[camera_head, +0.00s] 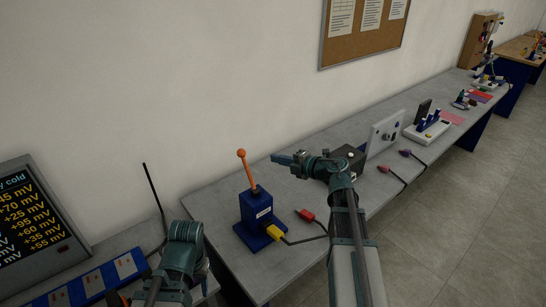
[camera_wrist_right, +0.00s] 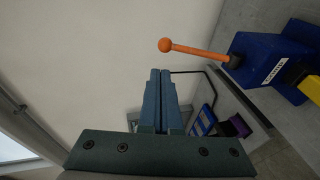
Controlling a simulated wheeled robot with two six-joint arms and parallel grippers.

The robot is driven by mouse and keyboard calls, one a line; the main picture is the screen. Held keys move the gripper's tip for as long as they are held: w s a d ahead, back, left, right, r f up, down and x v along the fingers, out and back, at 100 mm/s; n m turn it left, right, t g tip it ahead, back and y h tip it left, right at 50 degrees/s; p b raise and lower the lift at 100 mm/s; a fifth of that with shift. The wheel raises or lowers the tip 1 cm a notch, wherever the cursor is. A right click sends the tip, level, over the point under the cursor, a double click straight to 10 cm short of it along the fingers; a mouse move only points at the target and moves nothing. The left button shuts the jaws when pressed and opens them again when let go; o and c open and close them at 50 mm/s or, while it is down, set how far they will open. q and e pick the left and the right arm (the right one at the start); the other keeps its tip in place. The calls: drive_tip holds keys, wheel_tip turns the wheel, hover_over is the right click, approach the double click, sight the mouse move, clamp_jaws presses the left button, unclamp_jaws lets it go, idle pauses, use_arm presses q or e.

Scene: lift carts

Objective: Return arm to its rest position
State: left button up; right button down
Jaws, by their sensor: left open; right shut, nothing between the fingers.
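My right gripper (camera_head: 285,160) is at the end of the right arm, over the long grey bench, with its fingers pointing left. In the right wrist view its two blue fingers (camera_wrist_right: 160,100) are together with nothing between them. It is to the right of the orange ball-topped lever (camera_head: 247,170) on the blue box (camera_head: 262,212), apart from it. That lever also shows in the right wrist view (camera_wrist_right: 190,50). My left gripper (camera_head: 185,235) is low at the left, near the blue panel; its fingertips are hard to make out.
The bench (camera_head: 290,180) carries a yellow plug (camera_head: 274,232), a red plug (camera_head: 306,215), a dark box (camera_head: 348,158) and an upright grey panel (camera_head: 386,133). A dark display (camera_head: 38,225) and a blue panel (camera_head: 100,281) stand at the left. Floor is clear at the right.

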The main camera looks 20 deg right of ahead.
drive_tip(key=shift+s+d, duration=0.1)
drive_tip(key=shift+d, duration=0.05)
drive_tip(key=w+a+r+m+t+h+b, duration=0.2)
drive_tip(key=w+m+t+h+b, duration=0.25)
drive_tip(key=m+t+h, duration=0.35)
drive_tip(key=s+a+f+m+g+h+b, duration=0.1)
drive_tip(key=s+a+f+m+g+b, duration=0.3)
drive_tip(key=f, duration=0.5)
drive_tip(key=s+a+f+m+g+h+b, duration=0.1)
drive_tip(key=s+a+f+m+g+b, duration=0.1)
drive_tip(key=s+f+m+g, duration=0.55)
drive_tip(key=s+a+f+m+g+h+b, duration=0.1)
drive_tip(key=s+a+f+g+h+b, duration=0.2)
drive_tip(key=f, duration=0.7)
drive_tip(key=s+a+f+g+y, duration=0.1)
drive_tip(key=s+a+f+g, duration=0.1)
drive_tip(key=s, duration=0.3)
drive_tip(key=s+a+f+g+y+b, duration=0.1)
drive_tip(key=s+a+f+g, duration=0.1)
drive_tip(key=s+a, duration=0.2)
drive_tip(key=s+a+f+g+y+b, duration=0.1)
drive_tip(key=s+a+f+g+y, duration=0.1)
drive_tip(key=s, duration=0.5)
drive_tip(key=shift+s+a+f, duration=0.2)
drive_tip(key=shift+a+f, duration=0.3)
drive_tip(key=shift+a, duration=0.35)
